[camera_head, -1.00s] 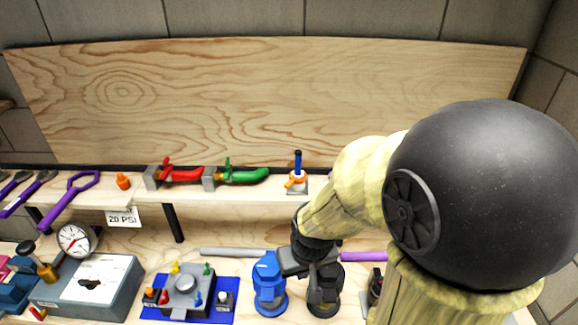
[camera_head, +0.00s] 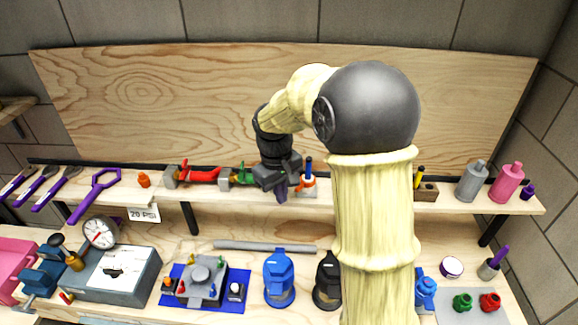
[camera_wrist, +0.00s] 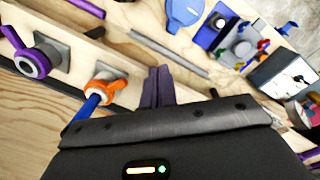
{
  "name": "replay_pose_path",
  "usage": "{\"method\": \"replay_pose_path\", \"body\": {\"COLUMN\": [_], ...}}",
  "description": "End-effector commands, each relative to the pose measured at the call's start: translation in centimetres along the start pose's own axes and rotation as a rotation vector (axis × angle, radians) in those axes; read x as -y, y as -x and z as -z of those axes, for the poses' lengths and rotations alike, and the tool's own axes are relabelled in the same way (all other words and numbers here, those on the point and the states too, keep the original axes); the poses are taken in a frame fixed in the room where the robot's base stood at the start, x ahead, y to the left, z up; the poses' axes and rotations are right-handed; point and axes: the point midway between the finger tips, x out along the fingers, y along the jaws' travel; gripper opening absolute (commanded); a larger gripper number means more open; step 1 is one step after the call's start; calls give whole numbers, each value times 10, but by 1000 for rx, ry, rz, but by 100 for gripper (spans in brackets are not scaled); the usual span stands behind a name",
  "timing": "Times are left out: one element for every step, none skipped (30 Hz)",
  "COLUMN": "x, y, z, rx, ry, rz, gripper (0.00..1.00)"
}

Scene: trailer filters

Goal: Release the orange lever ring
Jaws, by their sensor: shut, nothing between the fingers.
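The orange lever ring (camera_head: 309,183) sits on a small grey plate on the shelf, with a blue upright handle (camera_head: 308,165) rising from it. In the wrist view the orange ring (camera_wrist: 103,85) shows left of my fingers, with its blue handle (camera_wrist: 90,107) pointing down-left. My gripper (camera_head: 282,196) is just left of the ring in the head view, fingers pointing down at the shelf's front. In the wrist view my gripper (camera_wrist: 158,72) has its dark purple fingers together and empty, apart from the ring in the picture.
The green-handled valve (camera_head: 243,174) is just left of my gripper, partly hidden by it, and a red-handled valve (camera_head: 204,175) stands further left. A purple ring (camera_wrist: 33,60) is mounted left of the orange one in the wrist view. Blue (camera_head: 279,278) and black holders stand below.

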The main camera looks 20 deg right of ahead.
Motion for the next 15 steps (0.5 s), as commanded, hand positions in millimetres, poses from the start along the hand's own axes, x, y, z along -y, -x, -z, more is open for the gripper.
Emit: {"method": "replay_pose_path", "body": {"x": [-6, -9, -12, -15, -17, -20, -23, -25, -29, -31, -34, -36, -38, -40, -42], "y": [17, 23, 31, 37, 43, 51, 56, 62, 69, 74, 78, 83, 87, 89, 92], "z": [15, 22, 32, 38, 45, 53, 59, 65, 72, 76, 80, 85, 88, 90, 92], "rx": [20, 33, 51, 64, 77, 95, 108, 121, 137, 148, 160, 174, 182, 190, 198], "ry": [29, 48, 73, 90, 107, 129, 145, 158, 178, 189, 199, 213, 220, 226, 232], "rz": [1, 1, 2, 2, 4, 5, 7, 9, 12, 14, 18, 21, 23, 26, 29], "gripper": [0, 0, 0, 0, 0, 0, 0, 0, 0, 0, 0, 0, 0, 0, 0]}}
